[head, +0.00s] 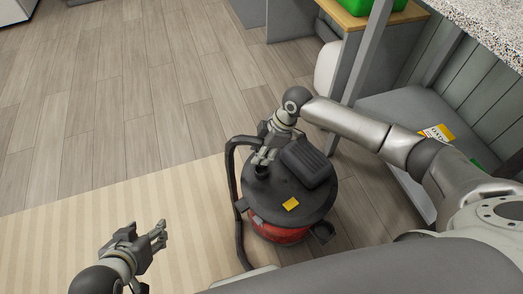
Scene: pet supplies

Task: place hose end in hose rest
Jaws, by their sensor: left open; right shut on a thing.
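A shop vacuum with a black lid (310,205) and red drum (278,234) stands on the floor at centre. Its black hose (232,175) runs up the left side and bends over at the top toward my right gripper (262,159). My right gripper is over the lid's left part, shut on the hose end, which its fingers mostly hide. A dark round piece (261,172) shows just below the fingertips; I cannot tell if it is hose or lid fitting. My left gripper (160,234) is open and empty at lower left.
A yellow label (291,204) and a raised black block (307,163) are on the lid. A striped mat (110,205) lies at left. A grey shelf unit (405,110) with a speckled counter (490,25) stands at right. The wooden floor (120,80) behind is clear.

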